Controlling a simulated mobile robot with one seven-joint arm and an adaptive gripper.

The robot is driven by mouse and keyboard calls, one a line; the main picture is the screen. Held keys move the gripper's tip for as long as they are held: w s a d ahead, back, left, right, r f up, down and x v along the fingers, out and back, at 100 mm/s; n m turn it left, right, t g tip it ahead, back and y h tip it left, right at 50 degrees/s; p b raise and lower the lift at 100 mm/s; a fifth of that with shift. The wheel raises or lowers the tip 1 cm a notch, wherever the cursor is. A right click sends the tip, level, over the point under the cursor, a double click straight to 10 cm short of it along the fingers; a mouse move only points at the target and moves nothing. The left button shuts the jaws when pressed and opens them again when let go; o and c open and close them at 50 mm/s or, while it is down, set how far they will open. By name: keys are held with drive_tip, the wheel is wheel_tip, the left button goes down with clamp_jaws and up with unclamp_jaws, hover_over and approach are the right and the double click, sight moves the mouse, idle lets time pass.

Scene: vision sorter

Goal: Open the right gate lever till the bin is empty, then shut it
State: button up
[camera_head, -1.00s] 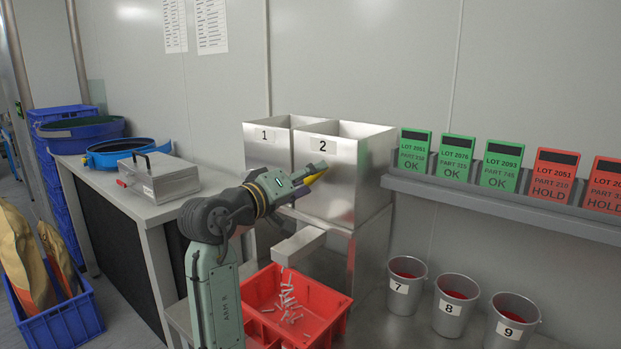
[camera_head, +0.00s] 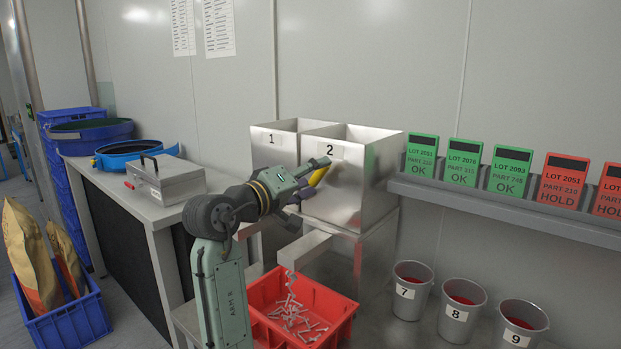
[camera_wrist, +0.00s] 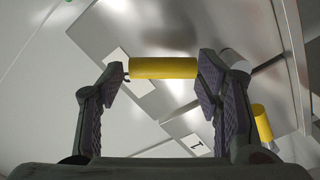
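Two metal bins stand side by side, bin 1 (camera_head: 271,150) on the left and bin 2 (camera_head: 345,200) on the right. My gripper (camera_head: 317,176) is at the front of bin 2. It looks shut on the yellow lever handle (camera_wrist: 162,68), which spans the gap between the fingertips in the wrist view. The handle also shows in the head view (camera_head: 319,177). Small grey parts (camera_head: 290,273) drop from the chute (camera_head: 303,249) into the red crate (camera_head: 338,317), where a pile lies. The inside of bin 2 is hidden from here.
A second yellow handle (camera_wrist: 262,122) is close beside the right finger in the wrist view. Buckets 7 (camera_head: 410,293), 8 (camera_head: 458,315) and 9 (camera_head: 518,325) stand to the right. A metal case (camera_head: 170,183) sits on the left bench.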

drive_tip(key=shift+o, duration=1.3)
drive_tip(key=shift+f, duration=0.1)
drive_tip(key=shift+w+a, duration=0.1)
drive_tip(key=v, duration=1.2)
idle(5.3)
